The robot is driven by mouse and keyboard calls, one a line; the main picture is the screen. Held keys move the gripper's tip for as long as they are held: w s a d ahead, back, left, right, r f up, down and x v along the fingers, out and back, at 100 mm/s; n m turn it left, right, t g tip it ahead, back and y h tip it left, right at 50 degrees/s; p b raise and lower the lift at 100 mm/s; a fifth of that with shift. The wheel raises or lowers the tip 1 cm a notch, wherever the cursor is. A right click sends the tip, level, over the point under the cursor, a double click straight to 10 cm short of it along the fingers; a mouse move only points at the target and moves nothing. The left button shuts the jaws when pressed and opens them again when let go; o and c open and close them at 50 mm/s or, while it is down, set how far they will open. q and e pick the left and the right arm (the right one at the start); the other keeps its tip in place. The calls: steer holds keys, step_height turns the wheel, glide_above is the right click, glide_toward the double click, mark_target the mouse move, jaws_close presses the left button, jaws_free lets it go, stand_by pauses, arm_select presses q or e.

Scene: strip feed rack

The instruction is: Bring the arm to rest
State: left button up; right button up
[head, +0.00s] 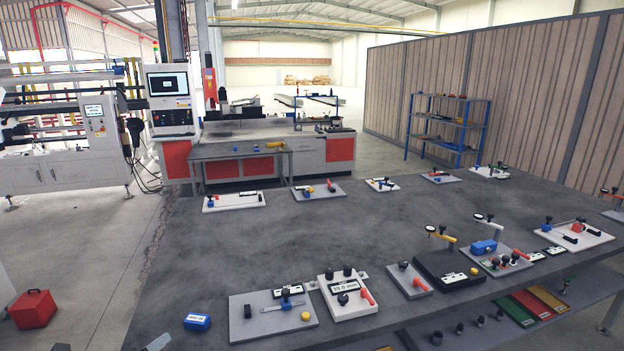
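Neither of my grippers shows in the head view, and no arm of mine can be made out. The large dark grey table (300,225) fills the middle and right of the view. Several fixture plates with clamps, knobs and gauges stand along its near and far edges. A blue block (197,322) lies near the front left of the table. A white plate with a display (347,295) and a black gauge base (447,270) stand along the near edge.
A red toolbox (33,308) stands on the floor at the left. A machine with a control panel (172,100) stands behind the table. A blue shelf rack (447,125) stands by the panelled wall. Coloured trays (530,305) sit below the table. The table's middle is clear.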

arm_select(q)
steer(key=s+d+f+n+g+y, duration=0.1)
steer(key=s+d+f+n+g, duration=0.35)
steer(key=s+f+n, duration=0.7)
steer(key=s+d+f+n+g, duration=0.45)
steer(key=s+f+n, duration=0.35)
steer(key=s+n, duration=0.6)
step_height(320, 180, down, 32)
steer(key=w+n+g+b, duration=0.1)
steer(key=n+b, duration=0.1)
steer(key=b, duration=0.7)
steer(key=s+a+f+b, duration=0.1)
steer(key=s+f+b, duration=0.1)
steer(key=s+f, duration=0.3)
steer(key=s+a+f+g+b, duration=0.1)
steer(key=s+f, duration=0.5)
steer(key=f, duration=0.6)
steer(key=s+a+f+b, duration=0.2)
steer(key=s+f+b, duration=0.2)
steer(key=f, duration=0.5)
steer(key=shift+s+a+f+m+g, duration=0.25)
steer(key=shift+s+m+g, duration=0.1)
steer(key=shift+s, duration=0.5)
